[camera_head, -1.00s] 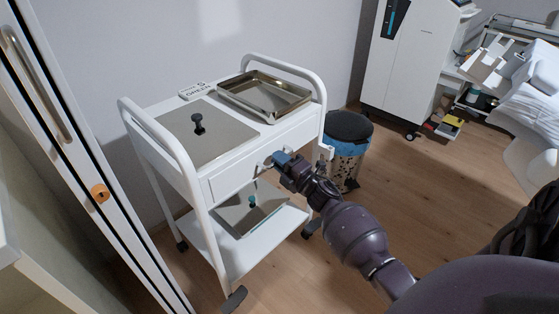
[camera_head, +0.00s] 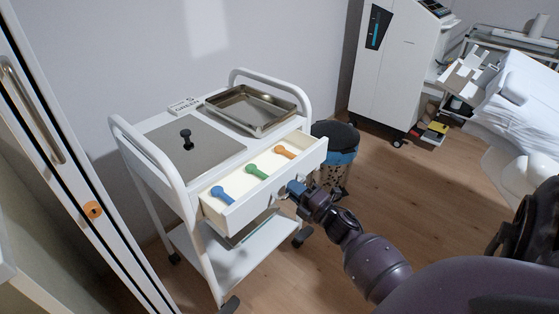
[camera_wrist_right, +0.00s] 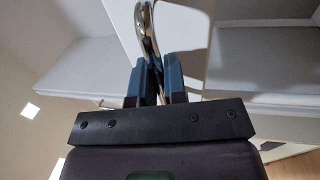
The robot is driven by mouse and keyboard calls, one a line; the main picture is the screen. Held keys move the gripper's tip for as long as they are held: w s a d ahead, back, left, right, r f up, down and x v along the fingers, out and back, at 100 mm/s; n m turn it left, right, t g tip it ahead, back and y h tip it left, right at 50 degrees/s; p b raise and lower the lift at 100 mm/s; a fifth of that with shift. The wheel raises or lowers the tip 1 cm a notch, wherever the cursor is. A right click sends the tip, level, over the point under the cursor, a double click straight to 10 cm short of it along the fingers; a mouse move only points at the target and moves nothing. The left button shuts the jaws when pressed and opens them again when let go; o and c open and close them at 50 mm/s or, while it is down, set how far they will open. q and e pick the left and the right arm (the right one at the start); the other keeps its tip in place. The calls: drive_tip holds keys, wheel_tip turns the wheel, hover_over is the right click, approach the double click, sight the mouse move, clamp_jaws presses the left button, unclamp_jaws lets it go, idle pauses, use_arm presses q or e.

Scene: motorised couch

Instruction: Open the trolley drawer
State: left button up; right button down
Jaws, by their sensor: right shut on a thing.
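The white trolley (camera_head: 160,206) stands against the wall. Its drawer (camera_head: 262,193) is pulled part way out, and a blue, a green and an orange tool (camera_head: 257,171) lie inside in a row. My right gripper (camera_head: 293,187) is at the drawer's front. In the right wrist view its two blue fingers (camera_wrist_right: 159,82) are shut on the curved metal drawer handle (camera_wrist_right: 146,28). Most of the handle is hidden by the gripper in the head view. My left gripper is not in view.
A metal tray (camera_head: 250,108) and a grey plate with a black knob (camera_head: 187,140) lie on the trolley top. A bin with a blue liner (camera_head: 338,155) stands close behind my right gripper. A cabinet door (camera_head: 60,150) is at the left.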

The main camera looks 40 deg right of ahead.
use_arm(q)
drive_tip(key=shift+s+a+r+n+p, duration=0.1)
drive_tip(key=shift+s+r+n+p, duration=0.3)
drive_tip(key=shift+p, duration=0.65)
use_arm(e)
drive_tip(key=r+v, duration=0.2)
drive_tip(key=v, duration=0.8)
drive_tip(key=r+v, duration=0.2)
drive_tip(key=v, duration=0.8)
drive_tip(key=shift+s, duration=0.65)
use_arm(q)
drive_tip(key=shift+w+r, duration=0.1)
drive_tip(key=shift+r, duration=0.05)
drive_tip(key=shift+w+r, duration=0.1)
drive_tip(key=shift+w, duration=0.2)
use_arm(e)
drive_tip(key=c, duration=1.2)
unclamp_jaws()
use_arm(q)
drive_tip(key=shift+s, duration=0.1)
use_arm(e)
drive_tip(key=v, duration=1)
drive_tip(key=shift+s+f, duration=0.1)
drive_tip(key=shift+s, duration=0.3)
